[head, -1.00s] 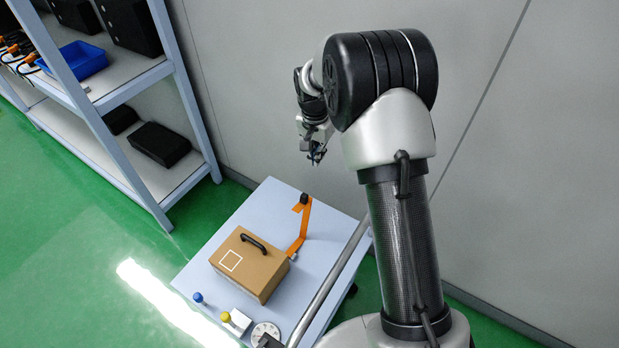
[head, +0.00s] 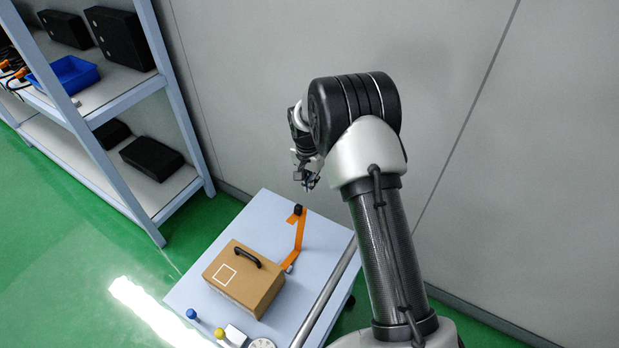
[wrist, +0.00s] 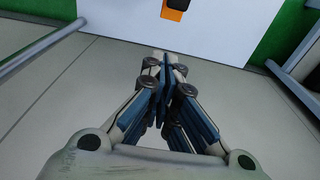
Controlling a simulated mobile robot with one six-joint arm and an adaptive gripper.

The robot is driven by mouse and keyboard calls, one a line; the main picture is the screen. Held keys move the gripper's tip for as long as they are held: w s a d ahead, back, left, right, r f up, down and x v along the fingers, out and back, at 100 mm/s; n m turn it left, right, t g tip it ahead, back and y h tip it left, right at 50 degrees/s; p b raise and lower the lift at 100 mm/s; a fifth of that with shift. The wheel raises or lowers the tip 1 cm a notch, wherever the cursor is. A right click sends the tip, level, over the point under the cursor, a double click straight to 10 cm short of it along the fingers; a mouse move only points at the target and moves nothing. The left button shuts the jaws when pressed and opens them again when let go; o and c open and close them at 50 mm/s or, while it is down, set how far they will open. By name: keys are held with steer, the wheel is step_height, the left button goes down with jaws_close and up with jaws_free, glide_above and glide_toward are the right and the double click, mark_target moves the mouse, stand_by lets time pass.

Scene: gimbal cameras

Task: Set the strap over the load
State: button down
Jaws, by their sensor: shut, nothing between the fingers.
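The load is a brown box (head: 243,283) with a black handle and a white square outline on its top. It sits on a pale cart top (head: 205,275). The orange strap (head: 298,243) lies on the cart beside the box, from a silver piece near the box's right side up to a black knob (head: 299,210) near the far edge. It is not over the box. In the wrist view the black knob and a bit of orange (wrist: 175,12) show at the top edge. My gripper (head: 309,185) is shut and empty, above and beyond the cart's far edge, apart from the strap.
A blue knob (head: 192,314), a yellow knob (head: 219,332) and a round dial (head: 262,343) are at the cart's near edge. A shelf rack (head: 160,130) with black cases and a blue bin (head: 68,75) stands left. A grey wall (head: 260,60) is behind.

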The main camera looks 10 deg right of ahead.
steer(key=shift+s+a+f+b, duration=0.45)
steer(key=shift+s+a+f, duration=0.15)
steer(key=shift+f, duration=0.15)
steer(key=shift+s+a+f+b, duration=0.4)
steer(key=shift+s+a+f, duration=0.2)
steer(key=shift+f, duration=0.15)
